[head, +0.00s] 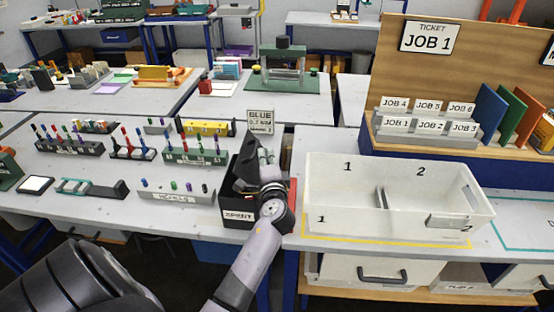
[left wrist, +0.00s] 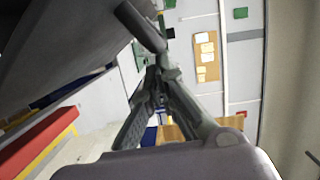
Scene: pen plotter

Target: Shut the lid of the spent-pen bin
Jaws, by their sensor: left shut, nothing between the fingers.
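The spent-pen bin (head: 238,218) is a black box labelled SPENT at the front edge of the middle table, left of the white tray. A dark upright panel above it looks like its raised lid, but my left gripper and wrist overlap it, so its exact angle is unclear. My left gripper (head: 262,152) is over the bin's right side, fingers pointing away from me. In the left wrist view its fingers (left wrist: 155,82) are together and empty. A large dark surface (left wrist: 50,45) fills the upper left there, close to the fingers; I cannot tell whether they touch. My right gripper is out of view.
A white divided tray (head: 335,215) stands right of the bin, with a red item between. A BLUE sign (head: 260,121) stands behind the bin. Pen racks (head: 194,152) and a refills holder (head: 176,196) are to the left. A JOB 1 board (head: 430,37) rises at back right.

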